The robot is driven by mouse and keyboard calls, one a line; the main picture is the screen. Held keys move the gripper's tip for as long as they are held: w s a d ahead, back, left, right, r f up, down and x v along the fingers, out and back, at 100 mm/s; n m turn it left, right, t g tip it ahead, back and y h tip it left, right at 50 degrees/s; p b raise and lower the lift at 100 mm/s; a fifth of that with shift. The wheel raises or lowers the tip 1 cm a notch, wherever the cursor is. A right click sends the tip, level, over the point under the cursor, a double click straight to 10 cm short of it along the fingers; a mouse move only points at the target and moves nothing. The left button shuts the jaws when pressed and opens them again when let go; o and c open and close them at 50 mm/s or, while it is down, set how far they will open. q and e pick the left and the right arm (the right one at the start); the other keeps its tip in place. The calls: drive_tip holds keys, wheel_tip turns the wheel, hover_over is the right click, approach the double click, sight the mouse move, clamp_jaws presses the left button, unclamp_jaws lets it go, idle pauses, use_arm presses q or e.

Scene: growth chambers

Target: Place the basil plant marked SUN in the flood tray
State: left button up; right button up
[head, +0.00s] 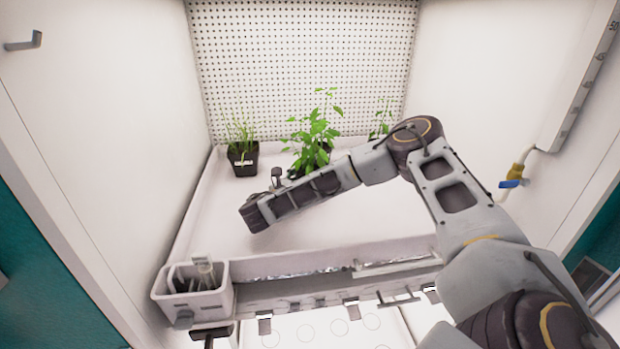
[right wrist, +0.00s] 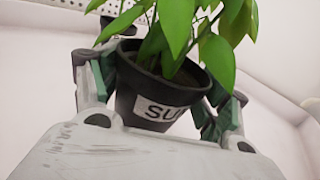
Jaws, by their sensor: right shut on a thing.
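The basil plant (head: 315,138) is leafy and bright green and stands upright near the back middle in the head view. In the right wrist view its dark pot (right wrist: 140,82) carries a white label on which "SU" shows; the rest is cut off. My right gripper (right wrist: 165,95) is shut on this pot, a finger at each side. In the head view my right forearm hides most of the pot and gripper. The flood tray (head: 205,218) seems to be the wide white tray under the plants. I cannot tell whether the pot touches it. My left gripper is not in view.
A grassy plant in a black pot (head: 243,163) stands at the back left. Another green plant (head: 381,122) shows partly behind my arm. A white holder (head: 190,300) sits at the front left corner. White walls and a perforated back panel (head: 300,60) enclose the space.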

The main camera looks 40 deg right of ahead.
drive_tip(key=shift+s+f, duration=0.1)
drive_tip(key=shift+f, duration=0.05)
drive_tip(key=o, duration=1.2)
drive_tip(key=shift+o, duration=0.2)
drive_tip(key=shift+r, duration=0.5)
drive_tip(key=shift+a+r, duration=0.1)
drive_tip(key=shift+r, duration=0.05)
drive_tip(key=shift+b+v, duration=0.65)
drive_tip(key=shift+v, duration=3)
